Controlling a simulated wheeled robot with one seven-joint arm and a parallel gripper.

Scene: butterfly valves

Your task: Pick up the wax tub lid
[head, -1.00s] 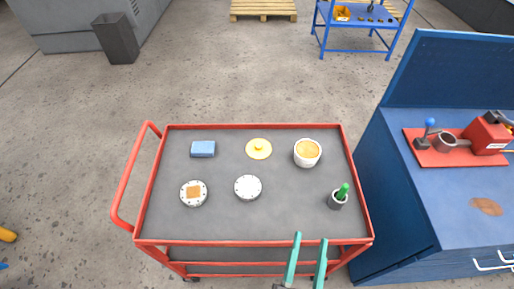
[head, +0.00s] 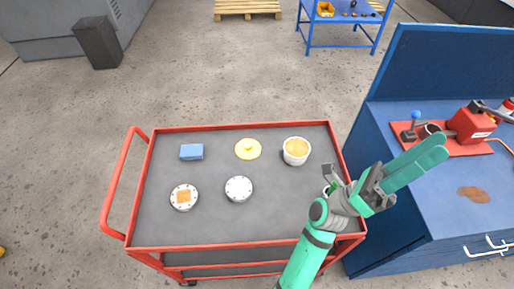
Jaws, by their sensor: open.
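The wax tub lid (head: 248,149) is a flat yellow disc with a small raised knob. It lies on the grey top of the red cart (head: 215,219), near the far edge. A white tub (head: 296,151) with orange-yellow wax stands open just right of it.
The blue workbench (head: 450,215) carries a red fixture (head: 470,125). The cart's middle front is clear.

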